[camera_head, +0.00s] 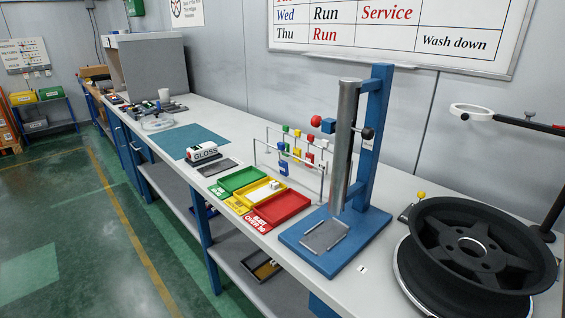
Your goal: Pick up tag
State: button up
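I cannot tell which item is the tag. Several small coloured pieces, green, yellow, red, white and blue, hang on a wire rack (268,154) on the bench; one blue piece (284,169) hangs low at the front. A small white label with a dark mark (361,268) lies on the bench right of the blue stand. My gripper is not in view.
The bench (235,257) holds green (226,186), yellow (240,201) and red (258,222) trays. A blue stand (380,205) with a tall metal cylinder (345,140) stands right of the rack. A black wheel (440,226) is at the right. Floor (60,230) at left is clear.

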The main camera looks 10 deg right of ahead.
aim_at(284, 165)
jog(key=i+j+u, duration=0.15)
jog(key=i+j, duration=0.5)
jog(key=i, duration=0.1)
